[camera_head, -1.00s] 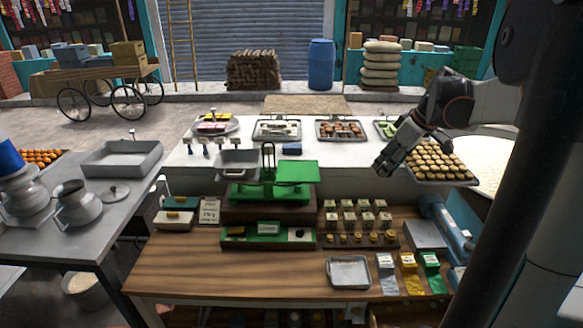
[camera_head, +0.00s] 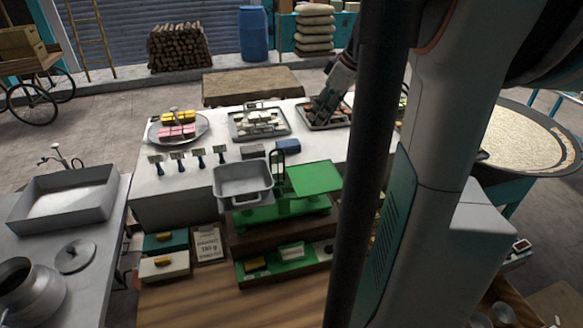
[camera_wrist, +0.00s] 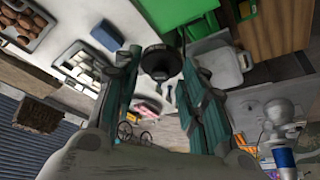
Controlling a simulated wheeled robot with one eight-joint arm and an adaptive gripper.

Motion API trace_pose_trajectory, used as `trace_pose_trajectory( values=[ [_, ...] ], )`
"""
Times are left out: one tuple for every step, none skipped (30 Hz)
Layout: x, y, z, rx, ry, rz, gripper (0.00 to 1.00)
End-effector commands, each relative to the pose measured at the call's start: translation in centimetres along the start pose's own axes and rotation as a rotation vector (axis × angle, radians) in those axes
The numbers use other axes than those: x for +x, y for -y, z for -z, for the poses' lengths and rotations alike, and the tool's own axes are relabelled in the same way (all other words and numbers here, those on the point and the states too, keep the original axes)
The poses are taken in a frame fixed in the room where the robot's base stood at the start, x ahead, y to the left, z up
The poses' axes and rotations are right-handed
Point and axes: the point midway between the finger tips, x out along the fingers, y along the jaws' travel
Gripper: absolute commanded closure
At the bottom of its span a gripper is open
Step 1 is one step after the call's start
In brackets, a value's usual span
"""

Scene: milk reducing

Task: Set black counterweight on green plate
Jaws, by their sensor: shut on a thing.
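My gripper (camera_wrist: 162,72) is shut on the black counterweight (camera_wrist: 160,60), a dark round piece between its two fingertips in the wrist view. In the head view my gripper (camera_head: 324,106) is at the back of the counter, by the tray of brown sweets, and the counterweight cannot be made out. The flat green plate (camera_head: 315,178) is the right side of the green balance scale (camera_head: 282,212) and looks empty. It lies nearer the camera than my gripper, apart from it. A grey pan (camera_head: 243,184) is on the scale's left side.
Trays of sweets (camera_head: 259,123) and a round platter (camera_head: 180,129) line the counter's back. A green box (camera_head: 290,254) stands below the scale. My arm hides much of the right side.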

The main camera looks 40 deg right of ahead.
Motion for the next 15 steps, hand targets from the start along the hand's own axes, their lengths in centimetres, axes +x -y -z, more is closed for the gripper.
trace_pose_trajectory(
  values=[
    [0.3, 0.0, -0.1, 0.0, 0.0, 0.0, 0.91],
    [0.6, 0.0, -0.2, 0.0, 0.0, 0.0, 0.91],
    [1.1, 0.0, -0.5, 0.0, 0.0, 0.0, 0.91],
    [1.6, 0.0, -0.7, 0.0, 0.0, 0.0, 0.91],
    [2.2, 0.0, -0.9, 0.0, 0.0, 0.0, 0.91],
    [3.0, 0.0, -1.3, 0.0, 0.0, 0.0, 0.91],
    [3.7, 0.0, -1.6, 0.0, 0.0, 0.0, 0.91],
    [4.4, -0.1, -1.9, 0.0, 0.0, 0.0, 0.91],
    [5.3, 0.0, -2.3, 0.0, 0.0, 0.0, 0.91],
    [6.0, 0.0, -2.6, 0.0, 0.0, 0.0, 0.91],
    [6.6, -0.1, -2.9, 0.0, 0.0, 0.0, 0.91],
    [7.5, 0.0, -3.3, 0.0, 0.0, 0.0, 0.91],
    [8.2, 0.0, -3.6, 0.0, 0.0, 0.0, 0.91],
    [8.9, -0.1, -3.9, 0.0, 0.0, 0.0, 0.91],
    [9.8, -0.1, -4.3, 0.0, 0.0, 0.0, 0.91]
  ],
)
